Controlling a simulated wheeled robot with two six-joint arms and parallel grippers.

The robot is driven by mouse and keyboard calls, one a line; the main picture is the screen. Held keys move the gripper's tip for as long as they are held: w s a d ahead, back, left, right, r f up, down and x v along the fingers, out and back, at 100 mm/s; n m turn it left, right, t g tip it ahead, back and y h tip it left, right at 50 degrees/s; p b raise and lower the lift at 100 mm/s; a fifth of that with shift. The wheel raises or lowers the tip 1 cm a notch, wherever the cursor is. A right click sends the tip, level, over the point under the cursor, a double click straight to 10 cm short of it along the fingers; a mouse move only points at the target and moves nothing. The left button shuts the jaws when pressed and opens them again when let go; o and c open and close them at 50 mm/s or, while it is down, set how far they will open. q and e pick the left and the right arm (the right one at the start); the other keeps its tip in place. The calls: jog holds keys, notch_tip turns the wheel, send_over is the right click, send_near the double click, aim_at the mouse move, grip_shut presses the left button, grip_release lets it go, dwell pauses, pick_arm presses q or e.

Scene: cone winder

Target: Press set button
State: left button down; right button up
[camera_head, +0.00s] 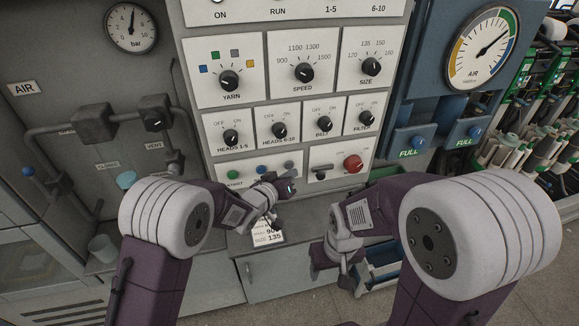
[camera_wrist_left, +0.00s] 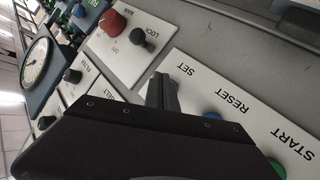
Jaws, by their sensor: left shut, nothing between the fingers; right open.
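The button panel (camera_head: 246,182) has a green START button (camera_head: 233,174), a blue RESET button (camera_head: 262,169) and a SET button (camera_head: 289,165) at its right end. My left gripper (camera_head: 289,187) is shut and empty, just in front of the panel near the SET button. In the left wrist view, its closed fingers (camera_wrist_left: 162,92) are beside the SET label (camera_wrist_left: 187,70) and hide the SET button. Whether they touch it cannot be told. The blue button (camera_wrist_left: 212,115) shows partly there. My right gripper (camera_head: 345,276) is open and low, away from the panel.
A panel with a red knob (camera_head: 352,163) and a black lock switch (camera_head: 321,172) is right of the buttons. Rows of black dials, such as the speed dial (camera_head: 304,72), are above. A paper card (camera_head: 268,235) lies below the panel. A blue crate (camera_head: 384,270) stands low on the right.

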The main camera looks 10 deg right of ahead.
pick_arm(q)
jog(key=shift+w, duration=0.1)
dwell(0.4)
jog(key=shift+w, duration=0.35)
jog(key=shift+w, duration=0.4)
dwell(0.5)
jog(key=shift+s, duration=0.85)
